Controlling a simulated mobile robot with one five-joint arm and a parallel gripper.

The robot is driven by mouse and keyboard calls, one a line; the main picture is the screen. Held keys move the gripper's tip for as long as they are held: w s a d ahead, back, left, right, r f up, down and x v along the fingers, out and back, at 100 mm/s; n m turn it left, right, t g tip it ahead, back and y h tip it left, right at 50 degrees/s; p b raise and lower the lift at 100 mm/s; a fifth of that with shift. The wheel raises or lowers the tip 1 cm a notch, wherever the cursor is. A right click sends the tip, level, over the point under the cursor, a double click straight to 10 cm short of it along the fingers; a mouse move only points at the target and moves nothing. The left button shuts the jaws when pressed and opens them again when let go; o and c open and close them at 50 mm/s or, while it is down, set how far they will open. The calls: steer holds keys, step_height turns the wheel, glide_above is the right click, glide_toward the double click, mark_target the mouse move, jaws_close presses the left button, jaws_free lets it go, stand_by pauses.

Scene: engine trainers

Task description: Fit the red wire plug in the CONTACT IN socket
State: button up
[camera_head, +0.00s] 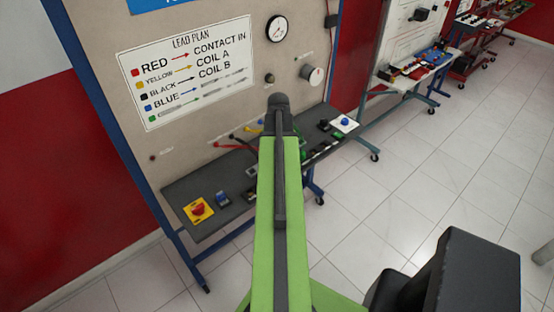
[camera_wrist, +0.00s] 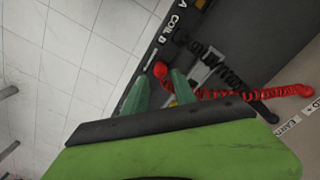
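In the wrist view, the red wire (camera_wrist: 238,94) is coiled and runs from the right edge of the bench strip to a rounded red end (camera_wrist: 160,70), which looks like its plug. My gripper (camera_wrist: 158,88) has two green fingers standing apart, with nothing clearly between them. The red end lies just beyond the fingertips. In the head view, part of a red wire (camera_head: 236,148) shows left of my arm, and my arm hides the gripper. A label "COIL B" shows on the dark strip, but I cannot make out the CONTACT IN socket in either view.
A black coiled wire (camera_wrist: 214,64) lies close beside the red one. The lead plan chart (camera_head: 190,70) is on the upright panel. A red knob on a yellow base (camera_head: 198,210) sits at the bench's left end.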

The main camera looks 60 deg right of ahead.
steer(key=shift+r+p, duration=0.7)
steer(key=shift+r, duration=0.15)
steer(key=shift+f, duration=0.1)
steer(key=o, duration=0.6)
step_height(320, 180, up, 18)
steer(key=p, duration=1.7)
steer(key=shift+f, duration=0.25)
steer(key=shift+f, duration=0.15)
